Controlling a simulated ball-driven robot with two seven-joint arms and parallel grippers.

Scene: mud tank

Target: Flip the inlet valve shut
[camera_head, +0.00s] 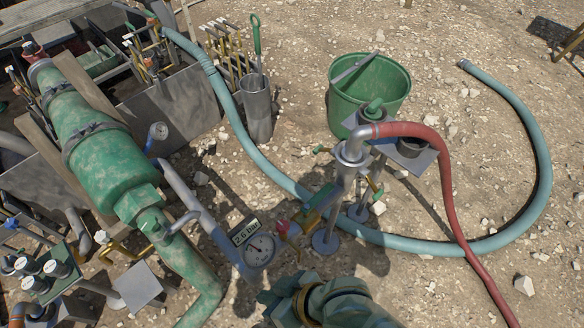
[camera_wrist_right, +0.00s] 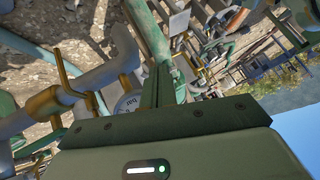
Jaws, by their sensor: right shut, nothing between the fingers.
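A brass fitting with an upright lever (camera_wrist_right: 61,72) and the gauge dial (camera_wrist_right: 128,104) show left of the fingers. My left gripper is out of view.
A big green pump body (camera_head: 107,165) and pipes fill the left. A green bucket (camera_head: 345,115) stands behind the valve stand. A blue hose (camera_head: 545,180) and a red hose (camera_head: 455,215) curve across the right. Stony ground is open at far right.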

